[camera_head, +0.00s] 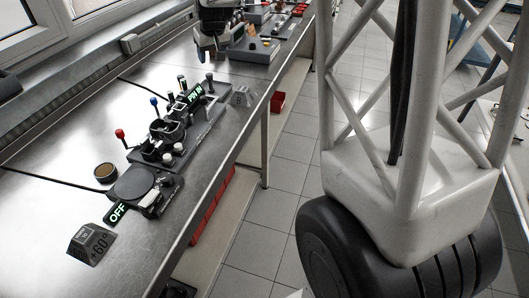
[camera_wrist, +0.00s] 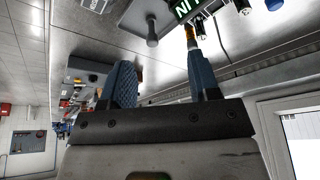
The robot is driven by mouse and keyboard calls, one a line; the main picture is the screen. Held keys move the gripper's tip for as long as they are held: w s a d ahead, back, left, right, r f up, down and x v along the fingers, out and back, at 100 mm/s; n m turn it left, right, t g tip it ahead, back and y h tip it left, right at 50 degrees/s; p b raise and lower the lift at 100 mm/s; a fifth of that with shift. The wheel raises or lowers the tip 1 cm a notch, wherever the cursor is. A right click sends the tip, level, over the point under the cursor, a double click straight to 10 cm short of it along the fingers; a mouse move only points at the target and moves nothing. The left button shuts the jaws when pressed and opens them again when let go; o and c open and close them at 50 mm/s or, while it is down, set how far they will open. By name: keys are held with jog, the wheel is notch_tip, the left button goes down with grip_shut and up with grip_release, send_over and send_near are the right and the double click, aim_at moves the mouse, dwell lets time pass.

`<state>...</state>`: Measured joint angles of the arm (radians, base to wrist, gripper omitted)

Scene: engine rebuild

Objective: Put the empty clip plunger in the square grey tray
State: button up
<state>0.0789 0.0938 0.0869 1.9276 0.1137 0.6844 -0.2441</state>
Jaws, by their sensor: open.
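A fixture with a lit PIN IN sign (camera_head: 195,93) and upright knobs stands mid-bench. A red-knobbed lever (camera_head: 120,134), a round dark plate (camera_head: 132,184) with an OFF sign and a +60° block (camera_head: 92,243) are nearer.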

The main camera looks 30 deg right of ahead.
jog(key=s+a+r, duration=0.2)
jog(key=s, duration=1)
jog(key=s+a+r, duration=0.1)
jog(key=s+r, duration=0.1)
jog(key=s, duration=1)
jog(key=s+f, duration=0.2)
jog(key=s, duration=0.9)
jog(key=s+a+f+m+g, duration=0.1)
jog(key=s+f, duration=0.1)
jog(key=s, duration=0.9)
jog(key=shift+s+a+g+h, duration=0.15)
jog(key=shift+s+g+h, duration=0.15)
jog(key=shift+h, duration=0.1)
